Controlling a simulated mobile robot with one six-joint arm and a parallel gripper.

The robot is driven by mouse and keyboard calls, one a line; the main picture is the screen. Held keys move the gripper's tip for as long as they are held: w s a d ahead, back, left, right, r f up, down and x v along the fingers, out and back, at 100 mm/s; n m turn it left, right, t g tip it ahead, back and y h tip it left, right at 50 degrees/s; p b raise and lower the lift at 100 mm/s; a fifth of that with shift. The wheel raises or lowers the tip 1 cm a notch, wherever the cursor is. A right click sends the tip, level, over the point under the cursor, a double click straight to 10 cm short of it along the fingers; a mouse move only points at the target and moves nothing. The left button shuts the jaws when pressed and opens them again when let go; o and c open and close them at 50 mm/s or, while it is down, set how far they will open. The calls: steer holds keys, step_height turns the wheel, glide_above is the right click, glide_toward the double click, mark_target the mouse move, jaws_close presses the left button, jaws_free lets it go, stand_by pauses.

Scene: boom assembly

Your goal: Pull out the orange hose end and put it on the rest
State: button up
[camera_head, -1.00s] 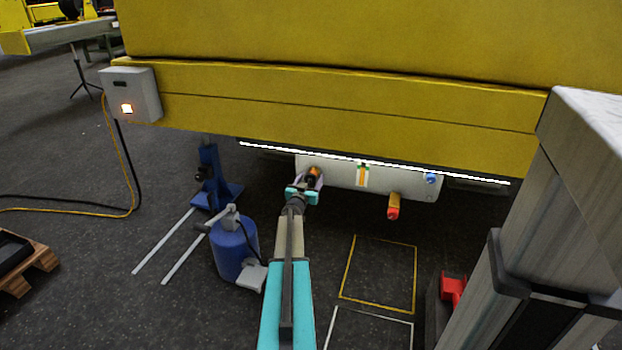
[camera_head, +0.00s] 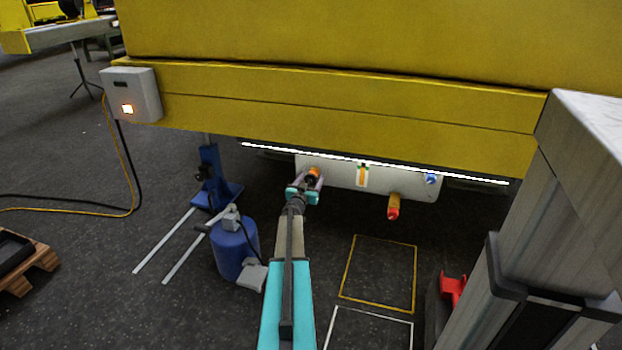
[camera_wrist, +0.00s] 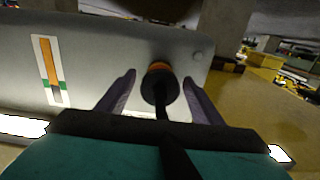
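The orange hose end (camera_head: 313,174) sits in the white panel (camera_head: 340,172) under the yellow boom. In the wrist view it shows as a black plug with an orange ring (camera_wrist: 159,82), against the panel face. A black hose (camera_wrist: 174,135) runs from it back toward the camera. My gripper (camera_head: 305,188) is at the hose end. In the wrist view my gripper (camera_wrist: 158,88) is open, one finger on each side of the plug, with gaps between the fingers and the plug. I cannot make out the rest in these frames.
The yellow boom (camera_head: 330,95) hangs close above my gripper. A blue canister (camera_head: 232,250) stands left of my arm. The floor outline (camera_head: 347,267) is empty.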

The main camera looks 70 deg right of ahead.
mark_target(309, 182)
steer(key=c, duration=1.5)
steer(key=shift+o, duration=0.2)
steer(key=shift+a, duration=0.15)
steer(key=shift+s+a+p, duration=0.15)
steer(key=shift+a+p, duration=0.75)
steer(key=shift+a, duration=1.95)
